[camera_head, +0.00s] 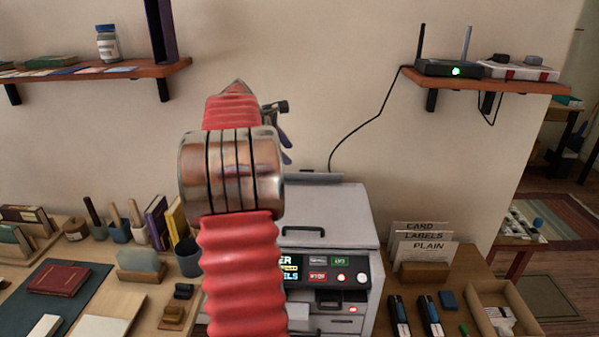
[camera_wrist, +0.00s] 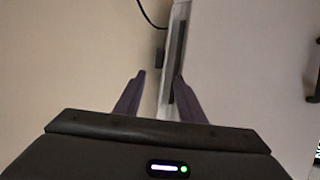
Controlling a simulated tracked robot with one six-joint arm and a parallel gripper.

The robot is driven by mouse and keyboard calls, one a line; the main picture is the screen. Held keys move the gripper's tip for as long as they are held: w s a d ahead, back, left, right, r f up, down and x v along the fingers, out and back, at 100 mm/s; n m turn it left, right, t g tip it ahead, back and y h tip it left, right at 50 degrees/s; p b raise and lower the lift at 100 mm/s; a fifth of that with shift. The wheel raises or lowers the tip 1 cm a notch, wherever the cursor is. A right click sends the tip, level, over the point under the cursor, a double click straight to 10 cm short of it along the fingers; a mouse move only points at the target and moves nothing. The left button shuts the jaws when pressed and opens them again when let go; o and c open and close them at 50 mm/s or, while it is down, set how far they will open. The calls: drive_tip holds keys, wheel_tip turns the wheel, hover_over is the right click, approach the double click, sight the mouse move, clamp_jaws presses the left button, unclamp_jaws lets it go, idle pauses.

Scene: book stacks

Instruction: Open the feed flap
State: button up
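The grey-white printer (camera_head: 335,215) stands on the table behind my arm. A dark grey flap-like strip (camera_head: 318,178) lies along its rear top edge, partly hidden by my arm; I take it for the feed flap. In the wrist view a narrow dark strip (camera_wrist: 178,55) runs along a pale edge, between the wall and the printer top. My gripper (camera_head: 287,147) is above the printer's back left, near the wall. In the wrist view its two purple fingers (camera_wrist: 159,75) are apart, with the right fingertip close to the strip; contact cannot be told. Nothing is visibly held.
The printer lid has a dark handle (camera_head: 303,231). A card holder (camera_head: 425,270) and an open box (camera_head: 500,305) stand to the right. A black cable (camera_head: 368,122) hangs from the router shelf (camera_head: 490,83) behind the printer. Pots and books crowd the left table.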

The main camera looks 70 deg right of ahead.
sight(306, 172)
drive_tip(key=x, duration=1.4)
drive_tip(key=shift+c, duration=0.4)
drive_tip(key=shift+r, duration=0.1)
clamp_jaws()
